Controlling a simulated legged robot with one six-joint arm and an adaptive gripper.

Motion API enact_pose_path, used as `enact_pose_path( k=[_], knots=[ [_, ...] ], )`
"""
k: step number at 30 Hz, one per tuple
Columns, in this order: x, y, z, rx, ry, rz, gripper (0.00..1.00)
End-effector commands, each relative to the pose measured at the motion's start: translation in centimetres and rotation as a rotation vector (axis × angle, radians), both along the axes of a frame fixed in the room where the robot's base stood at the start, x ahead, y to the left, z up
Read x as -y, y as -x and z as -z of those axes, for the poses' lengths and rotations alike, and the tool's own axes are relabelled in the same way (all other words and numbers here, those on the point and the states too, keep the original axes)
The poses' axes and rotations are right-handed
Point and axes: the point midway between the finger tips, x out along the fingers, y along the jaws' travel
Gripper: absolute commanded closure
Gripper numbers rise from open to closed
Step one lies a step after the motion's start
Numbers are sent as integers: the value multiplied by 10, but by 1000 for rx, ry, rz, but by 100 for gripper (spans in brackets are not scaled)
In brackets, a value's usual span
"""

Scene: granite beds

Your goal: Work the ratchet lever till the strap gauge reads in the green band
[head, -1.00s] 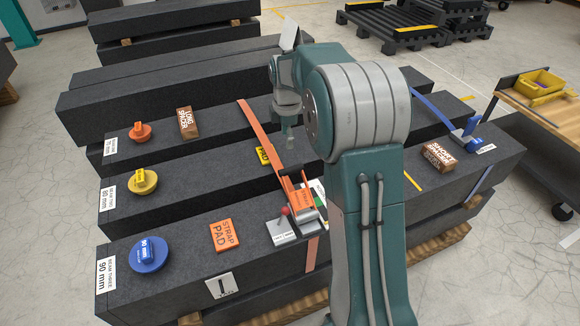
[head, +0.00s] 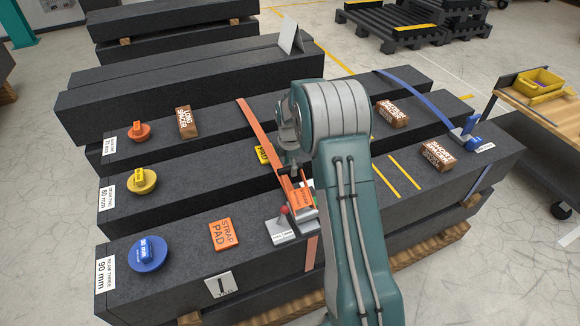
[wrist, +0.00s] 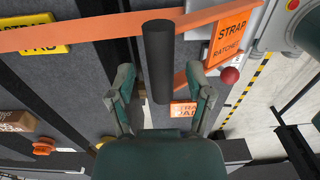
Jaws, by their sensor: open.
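The orange ratchet (head: 301,197), labelled STRAP RATCHET, sits on the front granite beam at the end of the orange strap (head: 255,125). Its dark round lever bar (wrist: 158,55) shows upright in the wrist view. My gripper (wrist: 160,90) is open, with one finger on each side of the bar and visible gaps between. In the head view my gripper (head: 288,170) is just above and behind the ratchet, partly hidden by my arm. A red ball knob (head: 284,209) stands on a grey labelled plate beside the ratchet. I cannot make out a gauge reading.
An orange strap pad (head: 223,233) and a blue 90 mm knob (head: 148,253) lie left on the front beam. Brown spacer blocks (head: 438,155) and a blue strap (head: 425,93) are right. A cart with a yellow bin (head: 541,83) stands far right.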

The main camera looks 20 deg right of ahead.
Motion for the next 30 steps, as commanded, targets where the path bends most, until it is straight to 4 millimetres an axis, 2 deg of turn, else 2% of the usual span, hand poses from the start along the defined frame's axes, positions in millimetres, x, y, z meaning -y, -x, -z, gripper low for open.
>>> enact_pose_path(
  k=[10,13,14,15,30],
  knots=[
    [0,0,5,1,0,0,33],
    [0,0,5,1,0,0,78],
    [0,0,5,1,0,0,91],
    [0,0,5,1,0,0,100],
    [0,3,0,32,0,1,100]
  ],
)
